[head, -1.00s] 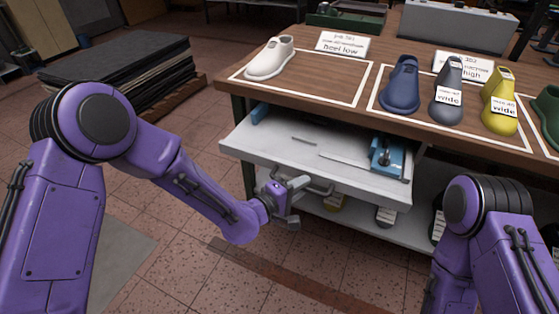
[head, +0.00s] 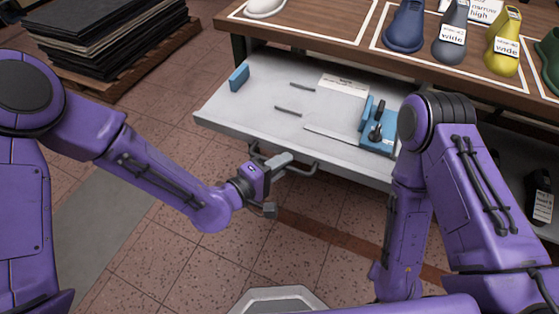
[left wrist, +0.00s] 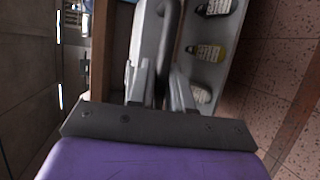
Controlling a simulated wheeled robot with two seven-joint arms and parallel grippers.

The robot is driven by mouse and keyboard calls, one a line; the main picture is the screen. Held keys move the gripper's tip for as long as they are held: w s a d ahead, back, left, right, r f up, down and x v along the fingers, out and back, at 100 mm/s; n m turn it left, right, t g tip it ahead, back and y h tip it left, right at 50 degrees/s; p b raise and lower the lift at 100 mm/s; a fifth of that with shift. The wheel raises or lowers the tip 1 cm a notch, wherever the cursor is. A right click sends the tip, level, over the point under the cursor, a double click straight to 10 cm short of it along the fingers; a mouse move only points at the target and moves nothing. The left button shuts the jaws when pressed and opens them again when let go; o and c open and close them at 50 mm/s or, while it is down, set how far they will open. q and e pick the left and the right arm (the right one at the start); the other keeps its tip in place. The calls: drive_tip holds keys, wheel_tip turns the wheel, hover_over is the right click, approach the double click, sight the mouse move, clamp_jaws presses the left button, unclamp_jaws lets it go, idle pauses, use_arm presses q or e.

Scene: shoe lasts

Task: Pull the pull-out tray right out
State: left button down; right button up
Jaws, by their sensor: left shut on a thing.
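The pull-out tray (head: 235,105) is a pale grey drawer under the wooden bench top, standing well out from it. Its bar handle (head: 308,170) is on the front face. My left gripper (head: 272,180) is shut on the handle; in the left wrist view the dark handle bar (left wrist: 170,40) runs between the two fingers (left wrist: 158,88). The tray holds a blue block (head: 239,77), thin dark rods, a white label card (head: 343,85) and a blue fixture (head: 380,128) at its right. My right arm covers the tray's right end; the right gripper is not visible.
Shoe lasts stand on the bench top (head: 330,22), including a blue one (head: 405,27) and a yellow one (head: 504,45). A stack of dark sheets (head: 100,35) lies on a pallet at the left. The tiled floor before the tray is clear.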

use_arm(q)
drive_tip(key=c, duration=1.4)
unclamp_jaws()
drive_tip(key=shift+w, duration=0.1)
drive_tip(key=p+v, duration=0.2)
drive_tip(key=v, duration=0.8)
drive_tip(key=shift+a, duration=0.15)
